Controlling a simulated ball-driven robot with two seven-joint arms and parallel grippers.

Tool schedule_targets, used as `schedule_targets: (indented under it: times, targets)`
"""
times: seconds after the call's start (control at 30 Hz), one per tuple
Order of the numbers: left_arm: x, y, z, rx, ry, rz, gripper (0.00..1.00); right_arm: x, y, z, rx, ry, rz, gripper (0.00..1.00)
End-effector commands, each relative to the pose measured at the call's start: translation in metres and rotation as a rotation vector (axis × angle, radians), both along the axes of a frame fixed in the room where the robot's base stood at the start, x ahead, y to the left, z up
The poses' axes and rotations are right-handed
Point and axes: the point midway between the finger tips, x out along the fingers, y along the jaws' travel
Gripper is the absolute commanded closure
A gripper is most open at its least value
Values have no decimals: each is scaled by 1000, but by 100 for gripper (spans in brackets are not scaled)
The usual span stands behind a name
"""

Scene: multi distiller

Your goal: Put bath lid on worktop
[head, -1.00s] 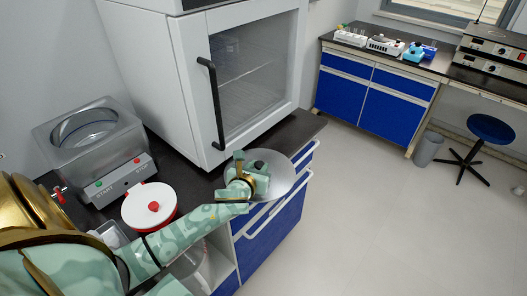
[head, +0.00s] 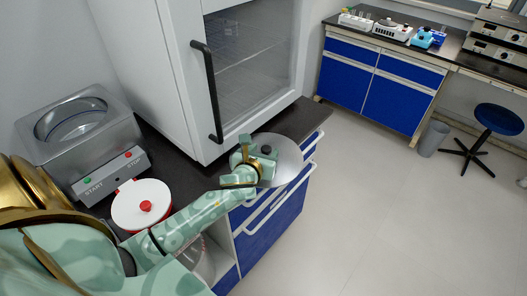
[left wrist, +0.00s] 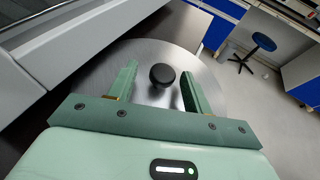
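The bath lid (head: 287,152) is a shiny metal disc with a black knob (head: 266,149). It is at the front edge of the dark worktop (head: 298,121) and appears to reach past that edge; I cannot tell if it rests there. My left gripper (head: 255,160) is over the lid. In the left wrist view the fingers (left wrist: 160,88) are spread, with the knob (left wrist: 162,74) between them and gaps on both sides. The bath (head: 84,122) is a metal tub at left, uncovered, with START and STOP buttons. My right gripper is not in view.
A white cabinet with a glass door (head: 250,65) stands on the worktop behind the lid. A white round pot lid with a red knob (head: 142,205) is in front of the bath. Blue drawers (head: 275,225) are below. Open floor lies to the right.

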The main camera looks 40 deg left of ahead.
Motion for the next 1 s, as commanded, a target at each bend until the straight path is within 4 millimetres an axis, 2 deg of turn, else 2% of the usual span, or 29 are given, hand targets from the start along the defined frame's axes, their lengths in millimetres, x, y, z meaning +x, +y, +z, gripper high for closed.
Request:
schedule_targets:
  times: [0.27,0.37,0.7,0.83,1.0]
  targets:
    - [-4,-1,4,-1,0,-1,50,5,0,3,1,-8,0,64]
    - [-18,-6,11,1,0,-1,50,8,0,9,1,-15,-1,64]
    - [-87,-28,38,-1,0,0,50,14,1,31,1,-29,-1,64]
    - [-101,-33,43,-1,-1,0,50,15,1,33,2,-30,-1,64]
    - [-107,-35,44,-1,-1,0,50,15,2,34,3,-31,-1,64]
